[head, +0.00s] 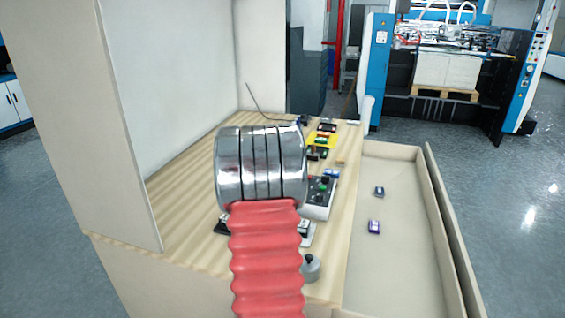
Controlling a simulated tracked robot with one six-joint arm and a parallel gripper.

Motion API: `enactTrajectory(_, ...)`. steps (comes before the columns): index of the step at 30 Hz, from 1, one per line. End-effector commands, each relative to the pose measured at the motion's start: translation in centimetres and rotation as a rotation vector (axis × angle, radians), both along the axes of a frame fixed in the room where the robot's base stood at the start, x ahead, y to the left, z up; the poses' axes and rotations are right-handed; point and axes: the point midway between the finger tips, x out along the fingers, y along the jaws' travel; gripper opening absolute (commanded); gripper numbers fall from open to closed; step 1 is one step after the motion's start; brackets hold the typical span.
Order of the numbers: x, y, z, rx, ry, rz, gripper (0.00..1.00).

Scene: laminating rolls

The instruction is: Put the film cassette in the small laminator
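My gripper is not in view; a ribbed red and chrome part, apparently of my arm, stands in front of the bench and hides its middle. I cannot pick out the film cassette for sure. Small candidates are a blue-and-white item (374,227) and a grey-blue item (379,192), lying apart in the shallow tray, and a blue-and-white item (331,173) on the bench. The small laminator is also not certain. A pale unit with a dark panel and green and red buttons (320,190) stands on the bench, partly hidden by the chrome part.
The wooden bench (190,185) has a tall pale panel on its left. A yellow and dark item (322,138) sits farther back. A grey knobbed cylinder (310,268) stands near the front. The pale walled tray (400,275) at right is mostly bare. A large blue-sided machine (379,70) stands behind.

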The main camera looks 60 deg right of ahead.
Motion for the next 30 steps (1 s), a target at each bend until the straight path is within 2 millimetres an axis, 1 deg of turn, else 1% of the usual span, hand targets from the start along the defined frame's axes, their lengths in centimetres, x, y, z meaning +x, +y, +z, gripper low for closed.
enactTrajectory(3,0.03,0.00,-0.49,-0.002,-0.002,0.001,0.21)
enactTrajectory(13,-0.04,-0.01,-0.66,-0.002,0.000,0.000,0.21)
enactTrajectory(14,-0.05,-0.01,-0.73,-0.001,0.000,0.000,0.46)
enactTrajectory(15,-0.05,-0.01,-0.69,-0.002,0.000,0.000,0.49)
enactTrajectory(21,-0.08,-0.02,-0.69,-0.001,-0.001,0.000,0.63)
enactTrajectory(22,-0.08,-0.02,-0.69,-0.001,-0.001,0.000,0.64)
enactTrajectory(30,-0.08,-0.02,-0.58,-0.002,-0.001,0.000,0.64)
